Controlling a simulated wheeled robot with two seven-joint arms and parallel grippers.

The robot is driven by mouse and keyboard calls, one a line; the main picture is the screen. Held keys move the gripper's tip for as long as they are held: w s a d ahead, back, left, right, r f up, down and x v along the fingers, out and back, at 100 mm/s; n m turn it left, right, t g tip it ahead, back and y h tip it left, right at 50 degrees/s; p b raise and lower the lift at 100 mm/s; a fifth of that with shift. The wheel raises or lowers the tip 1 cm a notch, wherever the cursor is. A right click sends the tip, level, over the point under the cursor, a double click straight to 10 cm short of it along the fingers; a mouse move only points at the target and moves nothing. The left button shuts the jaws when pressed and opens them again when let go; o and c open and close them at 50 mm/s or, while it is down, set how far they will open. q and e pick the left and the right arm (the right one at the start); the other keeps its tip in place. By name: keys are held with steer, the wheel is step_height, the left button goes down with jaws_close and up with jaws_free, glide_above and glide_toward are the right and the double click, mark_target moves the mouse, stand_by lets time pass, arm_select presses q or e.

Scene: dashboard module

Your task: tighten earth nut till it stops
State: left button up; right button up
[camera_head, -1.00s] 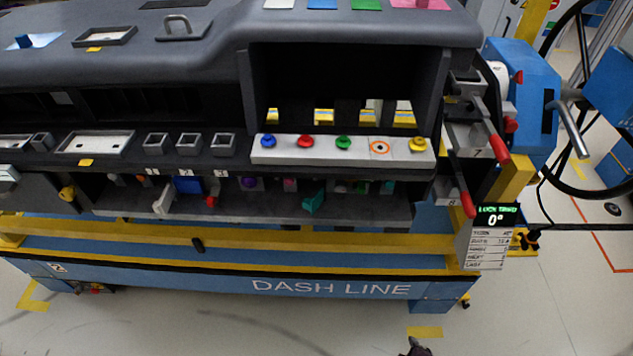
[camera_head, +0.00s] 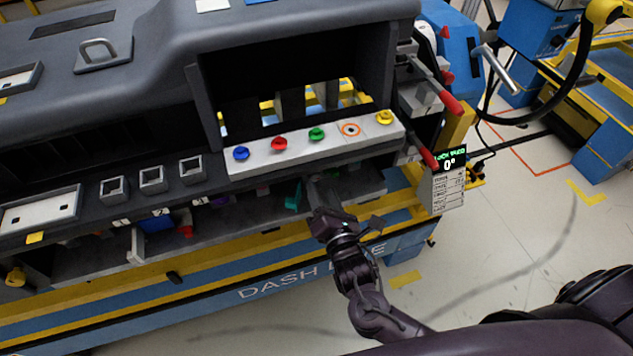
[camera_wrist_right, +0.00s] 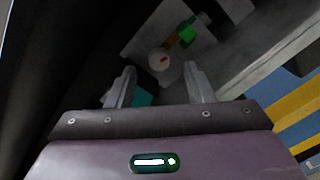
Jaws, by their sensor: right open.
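My right gripper (camera_head: 318,192) reaches into the low shelf under the button strip of the dashboard module; it is open. In the right wrist view its two fingers (camera_wrist_right: 159,80) stand apart with nothing between the tips. Beyond them is a pale plate with a round white part bearing a red mark (camera_wrist_right: 159,60) and a green and orange piece (camera_wrist_right: 186,36). I cannot tell which of these, if any, is the earth nut. A teal piece (camera_wrist_right: 144,97) shows between the fingers' bases, and in the head view it lies left of the gripper (camera_head: 293,196). My left gripper is out of view.
The strip above the gripper carries blue (camera_head: 241,153), red (camera_head: 279,144), green (camera_head: 317,134) and yellow (camera_head: 384,117) knobs. Red-handled levers (camera_head: 449,102) stick out at the right end, above a display reading 0° (camera_head: 449,164). A yellow and blue rail runs below.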

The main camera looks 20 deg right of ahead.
steer(key=shift+w+a, duration=0.1)
steer(key=shift+w, duration=1.1)
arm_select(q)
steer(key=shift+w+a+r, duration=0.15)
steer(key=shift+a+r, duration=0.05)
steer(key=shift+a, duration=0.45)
arm_select(e)
steer(key=shift+w, duration=0.4)
steer(key=shift+c, duration=0.5)
steer(key=c, duration=0.9)
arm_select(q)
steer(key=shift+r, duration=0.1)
